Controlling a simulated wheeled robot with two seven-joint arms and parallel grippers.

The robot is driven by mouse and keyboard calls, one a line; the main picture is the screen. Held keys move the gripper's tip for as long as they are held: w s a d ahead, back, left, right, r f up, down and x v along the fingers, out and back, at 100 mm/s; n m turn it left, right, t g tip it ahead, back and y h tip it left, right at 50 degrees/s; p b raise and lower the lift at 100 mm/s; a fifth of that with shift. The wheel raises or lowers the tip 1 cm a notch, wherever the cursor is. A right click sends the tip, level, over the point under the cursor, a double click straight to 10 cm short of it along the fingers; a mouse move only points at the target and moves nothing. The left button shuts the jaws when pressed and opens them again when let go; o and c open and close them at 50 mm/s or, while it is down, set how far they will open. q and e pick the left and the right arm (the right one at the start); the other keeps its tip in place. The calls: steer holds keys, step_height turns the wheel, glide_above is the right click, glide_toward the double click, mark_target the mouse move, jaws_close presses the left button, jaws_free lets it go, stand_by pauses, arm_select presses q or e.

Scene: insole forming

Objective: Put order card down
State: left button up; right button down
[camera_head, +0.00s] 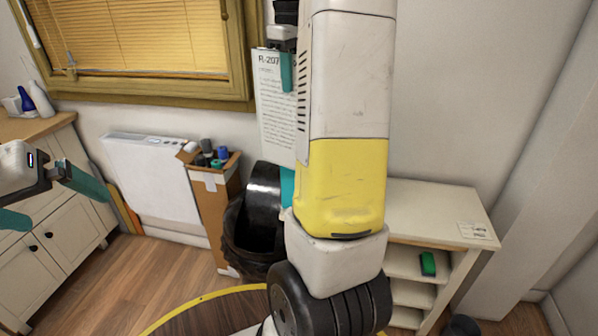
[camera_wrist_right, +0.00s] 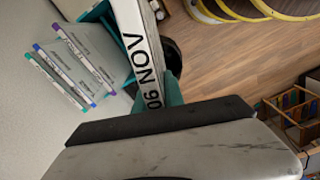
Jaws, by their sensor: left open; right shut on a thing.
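The order card (camera_head: 276,112), a white sheet with printed text headed by what looks like "P-207", hangs upright in front of the wall below the window's right side. My right gripper (camera_head: 286,70) is shut on its upper part. My right arm covers the card's right side. In the right wrist view, a white strip with dark lettering (camera_wrist_right: 141,52), seemingly part of the card, passes between the teal fingers of my right gripper (camera_wrist_right: 137,52). My left gripper (camera_head: 50,200) is open and empty at the left, in front of the white cabinet.
A low white shelf unit (camera_head: 428,205) stands at the right, with a small label (camera_head: 475,231) on top and a green item (camera_head: 428,263) inside. A black bin (camera_head: 250,232) and cardboard box (camera_head: 213,205) stand behind my right arm. A white cabinet (camera_head: 62,228) is at the left.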

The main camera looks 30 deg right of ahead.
steer(key=w+a+f+m, duration=0.1)
steer(key=a+f+m, duration=0.1)
steer(key=a+f, duration=0.3)
steer(key=w+a+f+m, duration=0.1)
steer(key=a+f, duration=0.5)
steer(key=f, duration=0.6)
steer(key=w+a+f+m, duration=0.1)
steer(key=a+f+m, duration=0.2)
steer(key=a+f, duration=0.3)
step_height(320, 180, down, 4)
steer(key=shift+a+r, duration=0.25)
steer(key=shift+w+r, duration=0.1)
steer(key=shift+w, duration=0.1)
